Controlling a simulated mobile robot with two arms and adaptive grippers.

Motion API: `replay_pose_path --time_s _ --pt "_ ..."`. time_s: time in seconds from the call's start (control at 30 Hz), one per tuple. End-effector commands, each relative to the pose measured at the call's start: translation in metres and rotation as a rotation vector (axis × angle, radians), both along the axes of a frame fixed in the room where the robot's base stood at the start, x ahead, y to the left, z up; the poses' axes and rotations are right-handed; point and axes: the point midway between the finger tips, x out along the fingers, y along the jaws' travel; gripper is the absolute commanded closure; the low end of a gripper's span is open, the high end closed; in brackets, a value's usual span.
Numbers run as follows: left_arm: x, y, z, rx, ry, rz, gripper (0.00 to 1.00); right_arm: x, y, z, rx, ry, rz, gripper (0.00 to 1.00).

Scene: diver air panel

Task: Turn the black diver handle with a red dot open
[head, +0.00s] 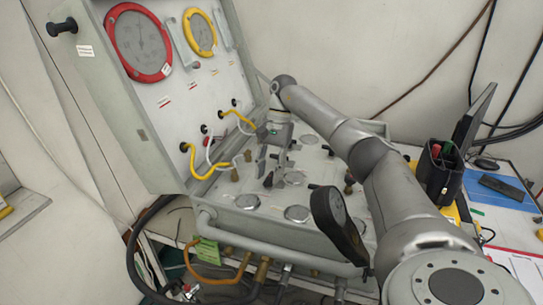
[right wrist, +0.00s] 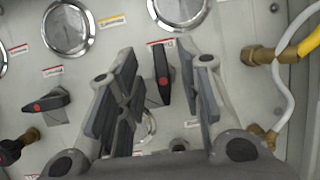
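In the right wrist view a black handle with a red dot (right wrist: 162,76) stands nearly upright on the pale panel. It appears between the two fingers of my right gripper (right wrist: 158,85), with a gap on both sides. The fingers are open; I cannot tell how far the handle reaches between them. A second black handle with a red dot (right wrist: 45,103) lies turned sideways, left of the fingers. In the head view my right gripper (head: 279,147) is over the sloping panel (head: 240,220), where the small handles are partly hidden. My left gripper is not in view.
Round gauges (right wrist: 70,28) line the panel's upper part. A brass fitting with a yellow hose (right wrist: 310,40) and a white hose is right of the fingers. In the head view, yellow hoses (head: 205,175) hang left of the gripper. A black holder (head: 438,175) stands at the right.

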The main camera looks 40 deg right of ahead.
Motion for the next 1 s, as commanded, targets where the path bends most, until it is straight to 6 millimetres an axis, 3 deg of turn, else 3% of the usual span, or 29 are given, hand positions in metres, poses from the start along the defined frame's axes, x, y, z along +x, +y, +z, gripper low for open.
replay_pose_path --time_s 0.33,0.6,1.0 --pt "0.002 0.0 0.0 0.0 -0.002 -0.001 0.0 0.009 -0.02 0.055 0.001 -0.005 -0.003 0.66" --pt "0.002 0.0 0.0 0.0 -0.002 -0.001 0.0 0.012 -0.03 0.079 -0.001 -0.003 -0.002 0.66" --pt "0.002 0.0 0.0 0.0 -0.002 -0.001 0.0 0.016 -0.038 0.1 0.003 0.003 0.003 0.66"
